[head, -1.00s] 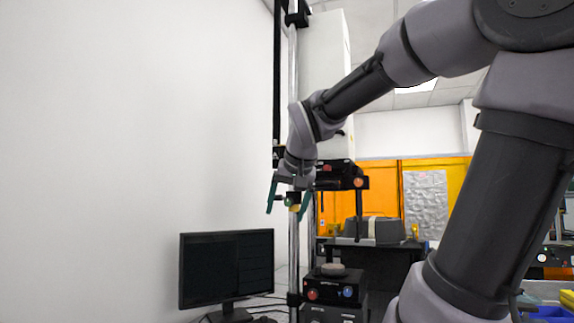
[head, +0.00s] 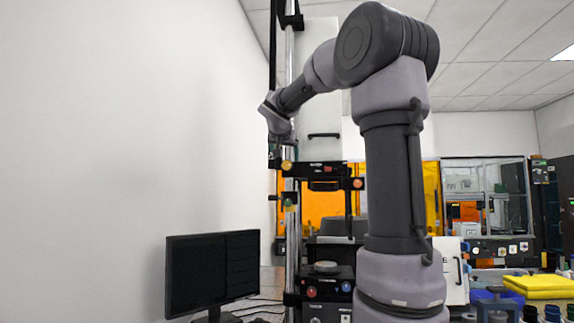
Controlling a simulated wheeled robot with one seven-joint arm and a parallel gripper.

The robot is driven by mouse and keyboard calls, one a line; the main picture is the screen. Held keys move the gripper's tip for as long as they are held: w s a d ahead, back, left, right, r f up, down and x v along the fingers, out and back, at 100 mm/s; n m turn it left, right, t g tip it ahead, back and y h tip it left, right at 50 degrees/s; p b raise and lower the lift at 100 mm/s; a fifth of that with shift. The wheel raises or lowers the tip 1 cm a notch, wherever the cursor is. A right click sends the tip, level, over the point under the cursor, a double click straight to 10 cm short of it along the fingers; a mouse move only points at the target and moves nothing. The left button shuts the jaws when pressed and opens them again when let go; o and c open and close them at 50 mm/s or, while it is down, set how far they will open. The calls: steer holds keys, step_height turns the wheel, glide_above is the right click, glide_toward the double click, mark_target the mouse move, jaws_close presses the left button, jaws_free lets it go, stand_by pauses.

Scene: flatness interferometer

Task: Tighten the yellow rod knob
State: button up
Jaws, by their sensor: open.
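A yellow knob (head: 287,165) sits on the vertical metal rod (head: 289,225), level with the black crosspiece. My gripper (head: 282,151) is open and small in the picture, just above the yellow knob. It appears empty. Its fingertips overlap the dark fittings by the rod, so I cannot tell whether it touches the knob.
An orange knob (head: 358,183) is on the right end of the black crosspiece (head: 318,169). Below is a black unit (head: 327,284) with red and blue buttons and a round disc on top. A monitor (head: 212,274) stands at lower left.

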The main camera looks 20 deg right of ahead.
mark_target(287, 163)
steer(key=x, duration=0.6)
steer(key=shift+w+d+f, duration=0.1)
steer(key=shift+w+f, duration=0.05)
steer(key=shift+w, duration=0.05)
jaws_close()
